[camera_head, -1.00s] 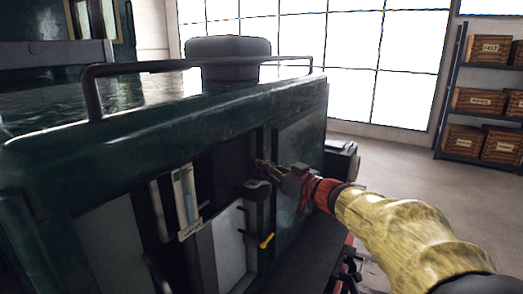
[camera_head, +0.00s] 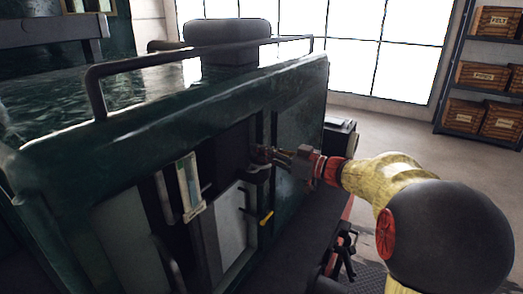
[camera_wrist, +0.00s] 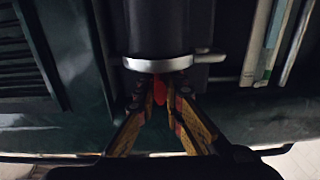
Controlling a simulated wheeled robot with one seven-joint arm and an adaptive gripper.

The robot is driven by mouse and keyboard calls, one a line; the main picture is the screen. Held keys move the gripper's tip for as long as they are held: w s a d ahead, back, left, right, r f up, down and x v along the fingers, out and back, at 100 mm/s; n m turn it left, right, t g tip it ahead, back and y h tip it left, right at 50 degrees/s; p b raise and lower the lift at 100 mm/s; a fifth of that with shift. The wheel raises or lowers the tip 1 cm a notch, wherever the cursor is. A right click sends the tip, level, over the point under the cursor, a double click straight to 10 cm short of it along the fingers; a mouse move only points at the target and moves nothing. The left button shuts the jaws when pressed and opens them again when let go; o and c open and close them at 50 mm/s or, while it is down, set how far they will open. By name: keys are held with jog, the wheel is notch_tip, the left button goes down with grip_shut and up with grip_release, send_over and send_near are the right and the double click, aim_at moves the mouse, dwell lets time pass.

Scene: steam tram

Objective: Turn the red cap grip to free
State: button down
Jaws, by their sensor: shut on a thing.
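The red cap grip (camera_wrist: 160,88) shows as a small red piece below a pale metal ring (camera_wrist: 158,64) on a dark cylinder in the wrist view. My gripper (camera_wrist: 160,98) is shut on it, one finger on each side, and the fingers hide most of it. In the head view my gripper (camera_head: 268,155) reaches from the right into the open side of the green tram body (camera_head: 100,140). The grip itself is too small and covered to make out there. The marking for its turn position cannot be read.
A gauge glass in a pale frame (camera_head: 188,187) stands left of my gripper. A yellow-tipped lever (camera_head: 266,218) sticks out below it. A dark handrail (camera_head: 200,62) runs along the tram's top. Shelves with wooden crates (camera_head: 483,76) stand at the far right beyond open floor.

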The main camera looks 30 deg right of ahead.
jog(key=shift+f, duration=0.15)
jog(key=c, duration=2)
grip_release()
jog(key=shift+o, duration=0.5)
jog(key=v, duration=1.2)
jog(key=shift+w, duration=0.1)
